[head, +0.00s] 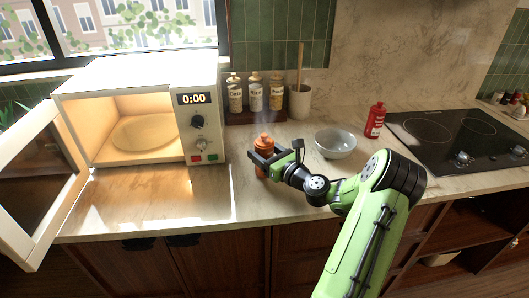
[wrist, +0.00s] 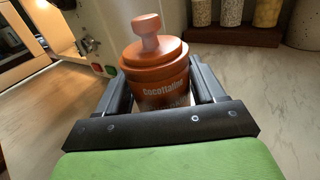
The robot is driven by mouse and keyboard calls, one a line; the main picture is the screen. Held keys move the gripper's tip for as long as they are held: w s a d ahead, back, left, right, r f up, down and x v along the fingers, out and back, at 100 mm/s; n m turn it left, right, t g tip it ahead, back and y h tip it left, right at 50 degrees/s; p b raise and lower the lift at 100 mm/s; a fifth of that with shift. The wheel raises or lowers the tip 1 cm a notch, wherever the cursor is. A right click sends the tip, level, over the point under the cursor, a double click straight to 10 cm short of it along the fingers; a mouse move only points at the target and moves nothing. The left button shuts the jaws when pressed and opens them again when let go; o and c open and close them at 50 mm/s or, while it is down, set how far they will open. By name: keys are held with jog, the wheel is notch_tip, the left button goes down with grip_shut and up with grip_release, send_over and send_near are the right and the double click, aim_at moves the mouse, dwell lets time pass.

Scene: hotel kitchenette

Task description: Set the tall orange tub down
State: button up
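The orange tub (head: 264,143) has a stepped lid with a knob on top and wisps of steam above it. It stands upright between the fingers of my gripper (head: 263,162), over the counter right of the microwave. In the wrist view the tub (wrist: 158,72) shows pale lettering, and the gripper's two black fingers (wrist: 160,95) lie along its sides. The gripper appears shut on it. The fingers and palm hide the tub's lower part, and I cannot tell whether its base touches the counter.
The lit microwave (head: 145,110) stands left with its door (head: 40,190) open over the counter edge. A grey bowl (head: 335,143), a red bottle (head: 375,120) and a black hob (head: 465,138) are to the right. Jars (head: 255,95) and a utensil crock (head: 300,100) stand behind. The counter (head: 200,195) in front is clear.

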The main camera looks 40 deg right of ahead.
jog(key=o, duration=0.3)
jog(key=shift+o, duration=0.2)
jog(key=shift+r, duration=0.15)
